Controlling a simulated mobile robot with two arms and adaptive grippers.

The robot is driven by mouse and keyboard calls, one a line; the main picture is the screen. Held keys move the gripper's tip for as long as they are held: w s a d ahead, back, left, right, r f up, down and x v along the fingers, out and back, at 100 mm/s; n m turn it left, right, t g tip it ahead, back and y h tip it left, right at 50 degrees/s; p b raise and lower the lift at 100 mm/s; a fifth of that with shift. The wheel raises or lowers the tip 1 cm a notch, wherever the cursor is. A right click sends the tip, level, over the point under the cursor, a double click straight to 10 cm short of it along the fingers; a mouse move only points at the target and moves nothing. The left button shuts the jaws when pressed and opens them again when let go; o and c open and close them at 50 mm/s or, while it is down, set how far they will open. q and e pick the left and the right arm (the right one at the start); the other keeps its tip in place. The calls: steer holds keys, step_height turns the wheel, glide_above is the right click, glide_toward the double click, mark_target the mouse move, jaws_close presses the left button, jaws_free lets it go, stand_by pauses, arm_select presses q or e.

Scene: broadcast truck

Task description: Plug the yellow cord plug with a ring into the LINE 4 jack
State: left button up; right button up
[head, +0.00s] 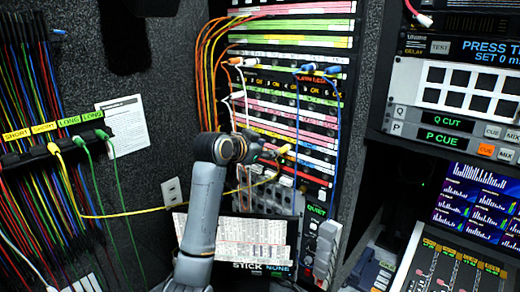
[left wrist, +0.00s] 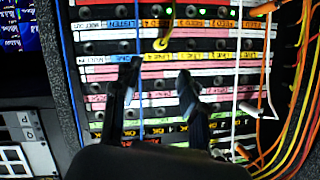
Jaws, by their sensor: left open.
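The yellow plug (head: 284,149) stands at the patch panel (head: 262,122), on the lower middle rows. Its yellow cord (head: 150,211) droops left to another yellow plug end (head: 53,148) at the cord rack. My left gripper (head: 270,156) is just left of the plug at the panel, largely hidden behind its own wrist. In the left wrist view its two fingers (left wrist: 160,70) are spread apart with nothing between the tips. The yellow plug (left wrist: 160,44) shows just beyond them, by an upside-down yellow strip of LINE labels (left wrist: 205,58). I cannot tell how deeply it is seated. My right gripper is not in view.
Orange cords (head: 207,75) hang along the panel's left edge. White and blue cords (head: 336,110) cross its rows. Cord rack (head: 40,150) with green plugs (head: 80,139) stands left. A printed sheet (head: 236,238) lies below the panel; a mixing console (head: 450,265) is at right.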

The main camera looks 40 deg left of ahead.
arm_select(q)
steer(key=shift+v, duration=1.6)
